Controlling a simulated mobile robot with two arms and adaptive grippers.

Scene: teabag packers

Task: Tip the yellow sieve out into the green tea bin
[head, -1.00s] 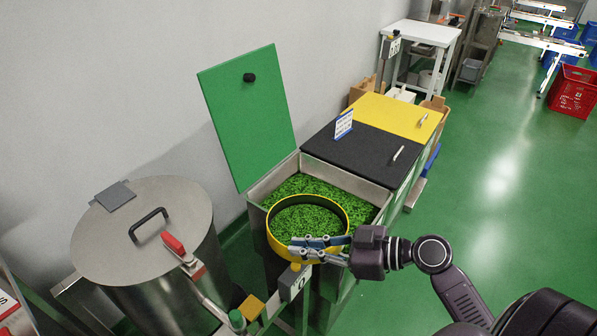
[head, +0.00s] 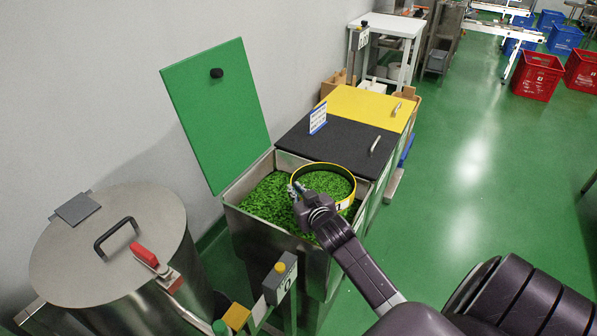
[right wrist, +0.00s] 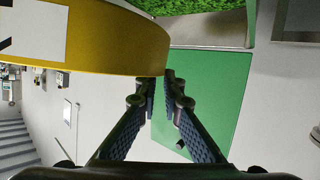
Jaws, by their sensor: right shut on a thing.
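The yellow sieve (head: 352,194) is a round ring with a white label, over the right part of the green tea bin (head: 262,231) in the head view. Green leaf shows inside the ring; I cannot tell whether it lies in the sieve or is seen through it. The bin is a steel box full of green tea (head: 265,202), its green lid (head: 215,115) standing open. My right gripper (head: 297,189) is shut on the sieve's left side. In the right wrist view the sieve's yellow wall (right wrist: 115,42) fills the upper left, against the fingertips (right wrist: 163,80). My left gripper is not in view.
Black (head: 335,142) and yellow (head: 365,104) lids close the bins behind, with a small sign (head: 318,118) on the black one. A steel drum (head: 110,245) stands at the left. A post with a yellow button (head: 280,267) stands in front.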

